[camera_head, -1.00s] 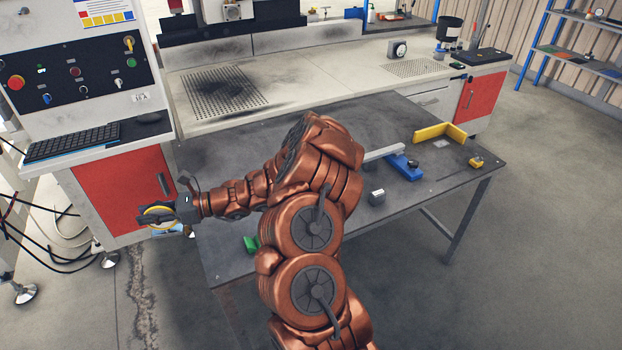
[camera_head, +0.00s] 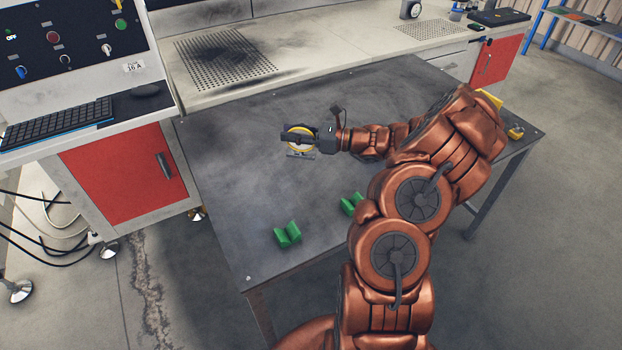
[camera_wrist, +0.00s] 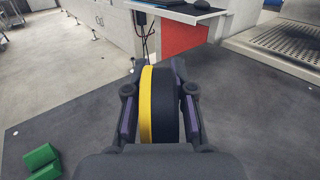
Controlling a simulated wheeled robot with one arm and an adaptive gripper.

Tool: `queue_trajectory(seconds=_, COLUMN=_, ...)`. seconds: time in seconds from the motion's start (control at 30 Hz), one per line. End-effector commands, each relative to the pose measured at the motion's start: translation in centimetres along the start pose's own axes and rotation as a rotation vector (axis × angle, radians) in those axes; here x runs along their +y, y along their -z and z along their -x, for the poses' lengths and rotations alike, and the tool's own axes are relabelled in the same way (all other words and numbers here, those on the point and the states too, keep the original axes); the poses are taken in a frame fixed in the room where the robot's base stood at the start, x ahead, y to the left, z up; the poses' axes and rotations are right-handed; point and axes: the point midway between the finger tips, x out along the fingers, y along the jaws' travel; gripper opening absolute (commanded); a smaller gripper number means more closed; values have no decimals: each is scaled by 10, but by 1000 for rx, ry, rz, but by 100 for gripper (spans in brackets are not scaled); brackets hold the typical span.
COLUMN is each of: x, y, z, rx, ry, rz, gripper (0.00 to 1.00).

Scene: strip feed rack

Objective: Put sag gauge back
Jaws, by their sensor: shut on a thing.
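The sag gauge (camera_head: 300,146) is a round dial with a yellow rim and a pale face. My gripper (camera_head: 296,134) is shut on it and holds it over the dark table's left part, seemingly above the top. A thin dark bar shows just under the dial. In the wrist view the gauge (camera_wrist: 146,108) stands edge-on between both fingers, yellow rim to the left and dark body to the right. Two green V-shaped blocks, a left one (camera_head: 288,235) and a right one (camera_head: 351,204), stand empty near the table's front edge, nearer the camera than the gripper.
The dark table (camera_head: 225,180) is clear around the gauge. A white bench with a perforated plate (camera_head: 225,58) runs behind it. A console with a keyboard (camera_head: 60,122) and red door (camera_head: 125,175) stands at left. Yellow pieces (camera_head: 515,132) at the right are partly hidden by my arm.

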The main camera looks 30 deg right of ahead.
Motion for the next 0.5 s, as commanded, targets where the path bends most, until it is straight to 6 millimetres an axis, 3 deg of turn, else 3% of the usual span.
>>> queue_trajectory(seconds=0.03, x=-7, y=12, z=24, rx=2, ry=22, rz=3, gripper=0)
queue_trajectory(seconds=0.2, x=-19, y=26, z=91, rx=11, ry=64, rz=2, gripper=0)
queue_trajectory(seconds=0.4, x=-20, y=37, z=149, rx=21, ry=94, rz=-11, gripper=0)
queue_trajectory(seconds=0.5, x=-18, y=38, z=166, rx=23, ry=102, rz=-15, gripper=0)
